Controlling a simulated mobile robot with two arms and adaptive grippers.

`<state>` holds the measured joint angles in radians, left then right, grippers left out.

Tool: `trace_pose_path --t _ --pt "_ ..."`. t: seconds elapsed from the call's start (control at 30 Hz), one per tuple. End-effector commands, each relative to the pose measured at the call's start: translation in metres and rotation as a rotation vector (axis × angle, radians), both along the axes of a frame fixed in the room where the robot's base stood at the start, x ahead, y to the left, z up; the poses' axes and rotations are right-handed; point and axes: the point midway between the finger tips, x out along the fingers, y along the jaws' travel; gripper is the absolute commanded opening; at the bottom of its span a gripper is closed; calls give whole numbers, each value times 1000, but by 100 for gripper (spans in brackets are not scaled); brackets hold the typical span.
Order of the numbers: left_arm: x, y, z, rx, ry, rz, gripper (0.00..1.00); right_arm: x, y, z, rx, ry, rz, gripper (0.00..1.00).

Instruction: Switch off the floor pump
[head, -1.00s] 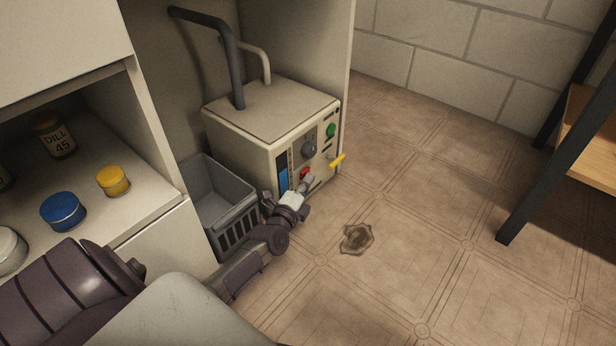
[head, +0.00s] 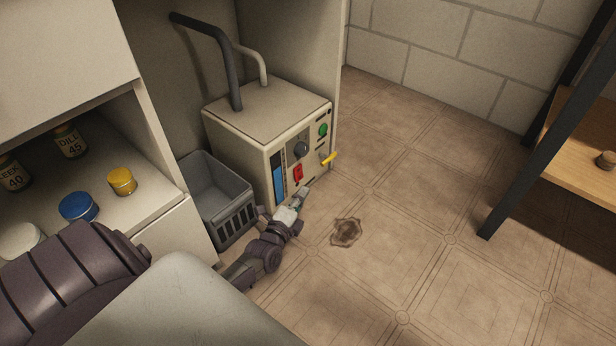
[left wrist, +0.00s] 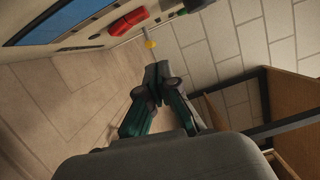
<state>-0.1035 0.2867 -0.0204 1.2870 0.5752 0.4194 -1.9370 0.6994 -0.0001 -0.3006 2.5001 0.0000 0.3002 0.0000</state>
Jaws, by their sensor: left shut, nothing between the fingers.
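The floor pump (head: 247,112) is a beige box in the cabinet's lower bay, with two hoses on top. Its front panel has a red rocker switch (head: 298,172), a dark knob (head: 301,149), a green button (head: 323,130), a blue gauge strip (head: 279,180) and a yellow-handled lever (head: 328,159). In the left wrist view the red switch (left wrist: 127,22) is at the top, with the yellow lever tip (left wrist: 150,44) beside it. My left gripper (head: 303,194) is shut and empty, just below the red switch and apart from it; its fingertips (left wrist: 152,72) meet. My right gripper is not in view.
A grey plastic basket (head: 213,194) stands left of the pump. Jars, including a blue-lidded one (head: 79,207) and a yellow-lidded one (head: 121,181), sit on the shelf. A dark-legged rack (head: 535,140) stands at right.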

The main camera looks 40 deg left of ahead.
Motion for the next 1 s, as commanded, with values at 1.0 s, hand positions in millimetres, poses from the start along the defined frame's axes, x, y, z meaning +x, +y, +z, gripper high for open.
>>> trace_pose_path --t 1.0 --pt "-47 -10 4 -5 -6 -3 0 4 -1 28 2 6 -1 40"
